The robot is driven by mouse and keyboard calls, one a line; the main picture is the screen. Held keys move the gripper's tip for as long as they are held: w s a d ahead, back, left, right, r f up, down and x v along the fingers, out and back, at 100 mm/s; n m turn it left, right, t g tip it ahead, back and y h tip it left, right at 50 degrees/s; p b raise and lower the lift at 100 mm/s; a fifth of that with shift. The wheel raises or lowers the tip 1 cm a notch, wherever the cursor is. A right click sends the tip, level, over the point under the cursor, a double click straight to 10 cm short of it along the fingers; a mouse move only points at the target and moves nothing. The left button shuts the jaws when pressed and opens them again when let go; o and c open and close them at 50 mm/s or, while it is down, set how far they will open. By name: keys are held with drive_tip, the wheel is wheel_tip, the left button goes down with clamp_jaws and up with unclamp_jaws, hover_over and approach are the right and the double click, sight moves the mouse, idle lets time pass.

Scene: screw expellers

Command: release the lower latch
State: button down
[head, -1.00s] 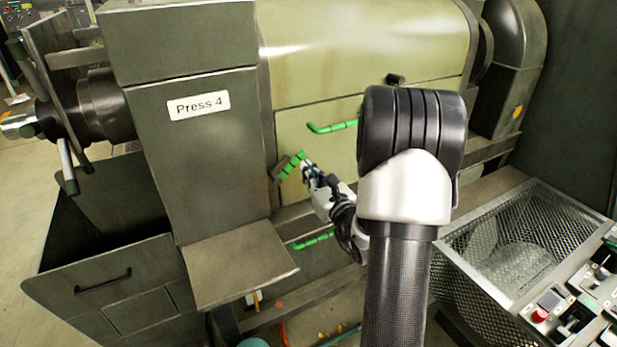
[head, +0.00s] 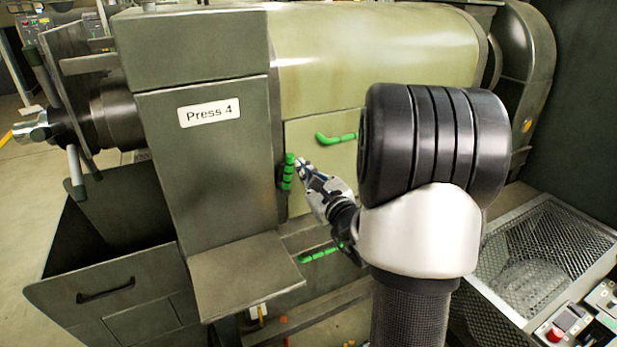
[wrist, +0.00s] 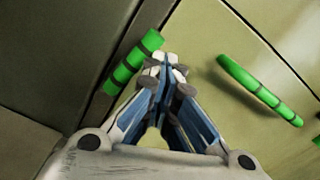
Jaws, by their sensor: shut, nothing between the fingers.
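A latch with a dark-banded green grip (head: 288,172) stands nearly upright at the left edge of the pale door panel (head: 297,135) on Press 4. It also shows in the wrist view (wrist: 132,63), left of my fingertips. My gripper (head: 302,168) is shut and empty, its tips (wrist: 166,66) just right of the grip. I cannot tell whether they touch it. A green handle (head: 337,138) is on the panel, and it shows at right in the wrist view (wrist: 258,88). Another green bar (head: 320,253) sits below the panel, partly hidden by my arm.
The press's dark housing (head: 205,150) rises left of the latch, with a ledge (head: 245,275) jutting out below. A mesh bin (head: 545,250) and a control panel with a red button (head: 556,333) stand at the right. My arm hides part of the press.

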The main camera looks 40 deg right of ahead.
drive_tip(key=shift+a+r+n, duration=0.1)
drive_tip(key=shift+a+n, duration=0.15)
drive_tip(key=shift+n, duration=0.05)
idle(0.5)
drive_tip(key=s+d+p, duration=0.1)
drive_tip(key=s, duration=1)
drive_tip(key=shift+s+d+f, duration=0.2)
drive_tip(key=shift+s+d, duration=0.05)
drive_tip(key=shift+d, duration=0.15)
